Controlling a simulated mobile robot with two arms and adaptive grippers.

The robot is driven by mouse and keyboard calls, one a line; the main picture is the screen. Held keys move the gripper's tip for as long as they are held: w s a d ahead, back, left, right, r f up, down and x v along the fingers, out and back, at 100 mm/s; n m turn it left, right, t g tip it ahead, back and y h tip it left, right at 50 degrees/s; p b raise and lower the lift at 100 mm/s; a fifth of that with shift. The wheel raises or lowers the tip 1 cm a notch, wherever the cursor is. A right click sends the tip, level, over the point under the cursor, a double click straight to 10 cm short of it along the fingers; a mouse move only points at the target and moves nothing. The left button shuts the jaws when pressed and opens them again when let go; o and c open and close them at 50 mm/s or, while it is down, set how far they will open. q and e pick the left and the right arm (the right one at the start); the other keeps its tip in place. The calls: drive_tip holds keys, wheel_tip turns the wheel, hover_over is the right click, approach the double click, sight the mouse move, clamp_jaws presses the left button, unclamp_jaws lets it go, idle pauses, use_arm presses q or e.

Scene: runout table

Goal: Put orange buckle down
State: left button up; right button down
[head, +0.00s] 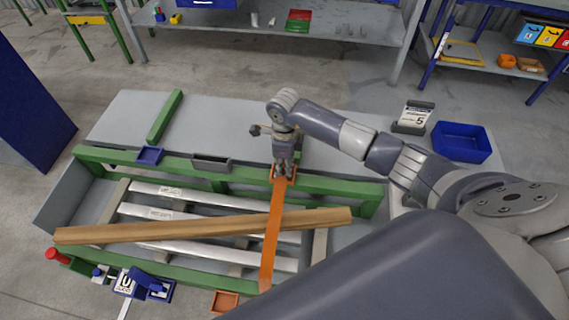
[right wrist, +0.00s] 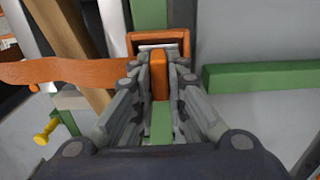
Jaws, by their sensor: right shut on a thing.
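The orange buckle (right wrist: 160,78) is between the fingers of my right gripper (right wrist: 158,85) in the right wrist view, with its square frame (right wrist: 133,40) just beyond the fingertips. In the head view my right gripper (head: 284,172) points down over the green rear rail, shut on the buckle, mostly hidden by the fingers. An orange strap (head: 272,230) runs from the buckle toward the front, over the wooden beam. It also shows at the left in the right wrist view (right wrist: 55,72). Whether the buckle touches the rail is unclear. My left gripper is not in view.
The wooden beam (head: 110,234) lies across white bars in the green frame (head: 115,157). A larger blue bin (head: 461,142) stands right. The grey tabletop (head: 225,120) behind is mostly clear.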

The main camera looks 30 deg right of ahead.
sight(284, 164)
drive_tip(key=shift+f, duration=0.2)
drive_tip(key=c, duration=1.6)
unclamp_jaws()
drive_tip(key=shift+r, duration=0.15)
drive_tip(key=shift+r, duration=0.2)
wheel_tip(284, 164, up, 12)
drive_tip(key=b, duration=0.2)
drive_tip(key=shift+b, duration=0.35)
